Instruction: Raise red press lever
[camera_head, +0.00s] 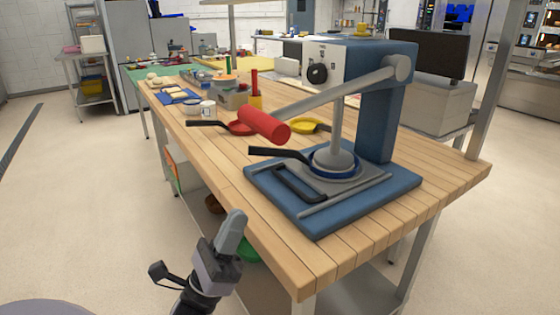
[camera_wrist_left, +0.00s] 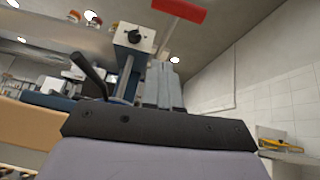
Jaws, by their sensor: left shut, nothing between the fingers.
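The blue press (camera_head: 375,125) stands on the near right of the wooden table. Its lever carries a red handle (camera_head: 264,125) that slants down to the left over the table. The handle also shows at the top of the left wrist view (camera_wrist_left: 181,11). The press plunger (camera_head: 342,155) is down in a round ring on the blue base. My left gripper (camera_head: 234,230) is shut and empty, below and left of the handle, in front of the table's edge and apart from the lever. Its fingers (camera_wrist_left: 163,88) also show in the left wrist view. My right gripper is not in view.
The wooden table (camera_head: 440,185) has its long edge just beside my left gripper. A red pan (camera_head: 240,128) and a yellow pan (camera_head: 312,126) lie behind the handle. A monitor (camera_head: 430,55) stands behind the press. The floor left of the table is clear.

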